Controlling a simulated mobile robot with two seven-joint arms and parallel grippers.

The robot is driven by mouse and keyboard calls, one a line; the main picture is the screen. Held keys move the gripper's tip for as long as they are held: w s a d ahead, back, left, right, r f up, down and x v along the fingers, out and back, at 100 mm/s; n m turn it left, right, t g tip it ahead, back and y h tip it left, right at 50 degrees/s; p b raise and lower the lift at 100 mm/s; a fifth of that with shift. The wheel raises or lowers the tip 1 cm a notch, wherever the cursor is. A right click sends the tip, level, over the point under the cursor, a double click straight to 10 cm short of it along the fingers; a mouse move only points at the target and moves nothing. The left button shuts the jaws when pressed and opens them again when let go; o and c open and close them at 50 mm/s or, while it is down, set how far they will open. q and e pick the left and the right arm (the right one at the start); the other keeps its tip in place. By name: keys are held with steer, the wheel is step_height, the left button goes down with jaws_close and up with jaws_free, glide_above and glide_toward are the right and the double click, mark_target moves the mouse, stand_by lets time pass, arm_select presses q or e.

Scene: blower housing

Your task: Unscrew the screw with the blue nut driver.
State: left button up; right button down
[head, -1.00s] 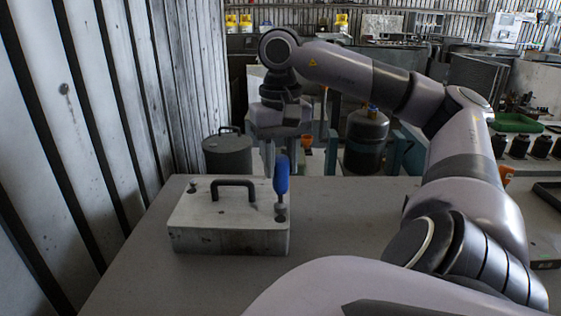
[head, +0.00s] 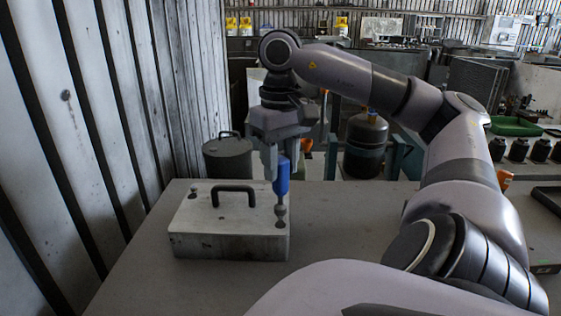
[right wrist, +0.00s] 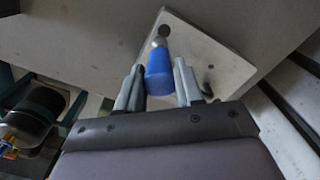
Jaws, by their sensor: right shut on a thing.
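The blue nut driver (head: 282,181) stands upright over the near right corner of the pale metal housing block (head: 215,243). My right gripper (head: 283,168) is shut on its blue handle, with a finger on either side. Below the handle, the metal end of the driver points down at a dark round spot (head: 280,224) on the block's top; whether this is the screw or its hole, I cannot tell. The right wrist view shows the blue handle (right wrist: 159,74) between the fingertips, with the metal end close to the dark spot (right wrist: 164,31). My left gripper is not in view.
A black handle (head: 234,189) rises from the block's top, left of the driver. A small dark fitting (head: 193,189) sits at the far left corner. The grey table (head: 345,225) is clear right of the block. A ribbed wall (head: 90,130) stands at left.

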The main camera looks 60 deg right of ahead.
steer(key=shift+r+p, duration=3.4)
steer(key=shift+r, duration=0.2)
steer(key=shift+f, duration=0.1)
